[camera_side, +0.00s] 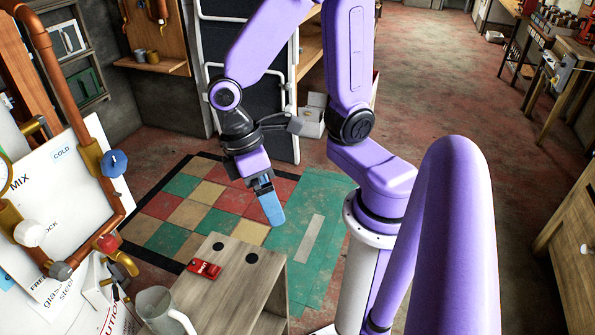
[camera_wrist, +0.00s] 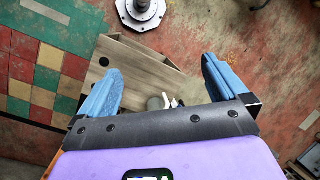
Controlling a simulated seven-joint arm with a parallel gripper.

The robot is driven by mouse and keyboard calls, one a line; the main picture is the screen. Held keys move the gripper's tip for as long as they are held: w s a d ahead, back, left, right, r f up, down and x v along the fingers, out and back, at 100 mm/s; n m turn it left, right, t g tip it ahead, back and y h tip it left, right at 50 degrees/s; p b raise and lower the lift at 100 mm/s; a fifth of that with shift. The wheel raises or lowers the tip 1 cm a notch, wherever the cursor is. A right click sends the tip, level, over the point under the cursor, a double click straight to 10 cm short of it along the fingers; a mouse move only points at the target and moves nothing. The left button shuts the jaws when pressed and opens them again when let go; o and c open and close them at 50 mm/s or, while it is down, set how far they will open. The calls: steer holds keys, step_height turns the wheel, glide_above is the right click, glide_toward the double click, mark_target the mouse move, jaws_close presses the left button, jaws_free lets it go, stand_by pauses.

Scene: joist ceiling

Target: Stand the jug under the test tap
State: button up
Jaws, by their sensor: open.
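The jug (camera_side: 153,303), pale grey with an open top and a handle on its right, stands upright at the near end of the wooden bench, cut by the bottom edge of the side view. A brass tap spout (camera_side: 125,264) with a red knob (camera_side: 106,243) juts from the pipework at left, up and left of the jug; I cannot tell which fitting is the test tap. My gripper (camera_side: 268,200) is in the air near the bench's far end, away from the jug. In the wrist view its blue fingers (camera_wrist: 160,86) are spread with nothing held; a grey shape and white piece show between them, partly hidden.
The wooden bench (camera_side: 240,282) carries a red block (camera_side: 205,269) and two black spots. A white panel (camera_side: 70,190) with a blue knob (camera_side: 114,163) and copper pipes stands at left. Coloured floor tiles (camera_side: 165,206) lie beyond the bench. The air between gripper and bench looks free.

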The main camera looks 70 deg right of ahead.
steer(key=s+d+r+n+t, duration=0.3)
steer(key=s+d+n, duration=0.1)
steer(key=shift+s+n+t, duration=0.15)
steer(key=shift+n+t, duration=0.15)
steer(key=shift+n, duration=0.1)
steer(key=shift+d+r, duration=0.1)
stand_by(2.3)
